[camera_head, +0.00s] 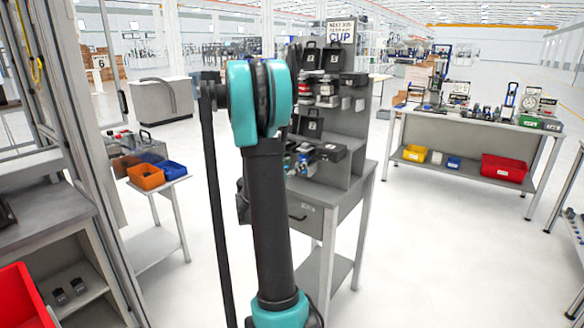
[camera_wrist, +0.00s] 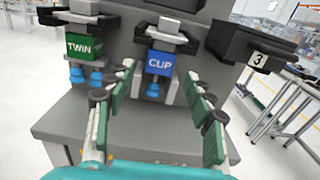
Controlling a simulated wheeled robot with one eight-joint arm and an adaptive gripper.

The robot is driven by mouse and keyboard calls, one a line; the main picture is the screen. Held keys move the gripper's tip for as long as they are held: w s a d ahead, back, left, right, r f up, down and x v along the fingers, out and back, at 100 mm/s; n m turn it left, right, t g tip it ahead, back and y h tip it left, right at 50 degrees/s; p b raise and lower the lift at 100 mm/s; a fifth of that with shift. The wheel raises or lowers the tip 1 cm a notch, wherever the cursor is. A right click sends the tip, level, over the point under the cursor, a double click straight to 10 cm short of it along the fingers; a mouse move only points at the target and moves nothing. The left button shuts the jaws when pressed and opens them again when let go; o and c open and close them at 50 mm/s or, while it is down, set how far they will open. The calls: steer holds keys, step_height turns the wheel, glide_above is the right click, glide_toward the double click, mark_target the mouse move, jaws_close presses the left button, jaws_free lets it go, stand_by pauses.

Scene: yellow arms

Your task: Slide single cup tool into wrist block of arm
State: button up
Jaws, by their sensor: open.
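The single cup tool (camera_wrist: 160,63) has a blue label reading CUP, a grey top and one blue suction cup below. It hangs on the grey rack in the wrist view. My gripper (camera_wrist: 160,82) is open, with its green-padded fingers to the left and right of the tool in the picture. I cannot tell how far short of it the fingertips are, and no grip shows. A twin tool (camera_wrist: 83,48) with a green TWIN label and two blue cups hangs left of it. In the head view my arm hides the gripper. I cannot make out the wrist block.
A black holder marked 3 (camera_wrist: 255,52) juts out right of the cup tool. The rack stand (camera_head: 350,115) carries black holders and a CUP sign (camera_head: 341,32). A workbench (camera_head: 470,130) stands right, a side table with bins (camera_head: 146,177) left.

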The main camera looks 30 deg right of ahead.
mark_target(303, 158)
steer(key=x, duration=0.8)
jaws_close()
steer(key=shift+r, duration=0.4)
stand_by(0.9)
steer(key=shift+a, duration=0.2)
steer(key=shift+s+a, duration=0.15)
steer(key=shift+a, duration=0.2)
steer(key=shift+s+a, duration=0.25)
steer(key=shift+a, duration=0.25)
stand_by(0.4)
